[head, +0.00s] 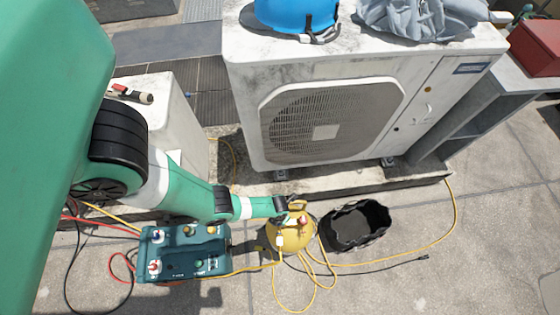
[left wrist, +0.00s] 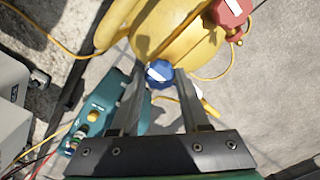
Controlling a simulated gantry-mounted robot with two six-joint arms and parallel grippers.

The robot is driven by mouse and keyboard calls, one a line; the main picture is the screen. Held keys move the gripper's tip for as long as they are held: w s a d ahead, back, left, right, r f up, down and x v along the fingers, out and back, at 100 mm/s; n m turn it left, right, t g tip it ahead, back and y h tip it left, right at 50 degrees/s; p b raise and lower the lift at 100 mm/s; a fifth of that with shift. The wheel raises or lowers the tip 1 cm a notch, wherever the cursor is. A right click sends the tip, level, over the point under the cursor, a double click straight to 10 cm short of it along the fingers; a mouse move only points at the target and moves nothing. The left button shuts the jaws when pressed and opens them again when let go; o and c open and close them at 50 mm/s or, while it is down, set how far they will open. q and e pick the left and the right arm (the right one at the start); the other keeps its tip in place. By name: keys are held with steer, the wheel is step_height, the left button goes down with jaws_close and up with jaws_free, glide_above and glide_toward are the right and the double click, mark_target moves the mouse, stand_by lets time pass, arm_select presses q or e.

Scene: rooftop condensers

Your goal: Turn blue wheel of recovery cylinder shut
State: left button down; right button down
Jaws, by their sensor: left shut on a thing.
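The recovery cylinder (head: 288,238) is yellow and stands on the paving, with its rounded yellow top also in the left wrist view (left wrist: 190,35). Its blue wheel (left wrist: 159,73) has a white mark and sits between the fingertips of my left gripper (left wrist: 164,82), which is shut on it. A red wheel (left wrist: 231,12) with a white mark is at the upper right, apart from the fingers. In the head view my left gripper (head: 284,208) is at the cylinder's top, and I cannot make out the blue wheel there. My right gripper is out of view.
A teal recovery machine (head: 184,268) stands left of the cylinder, and a black bucket (head: 358,228) stands to its right. Yellow hoses (head: 326,270) loop on the paving around the cylinder. The white condenser (head: 245,110) is behind. Bare paving lies at front right.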

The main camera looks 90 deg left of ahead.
arm_select(q)
steer(key=shift+f+m, duration=0.1)
steer(key=shift+m, duration=0.3)
steer(key=shift+c, duration=1.9)
jaws_free()
step_height(320, 180, up, 12)
steer(key=p, duration=1)
steer(key=shift+f, duration=0.15)
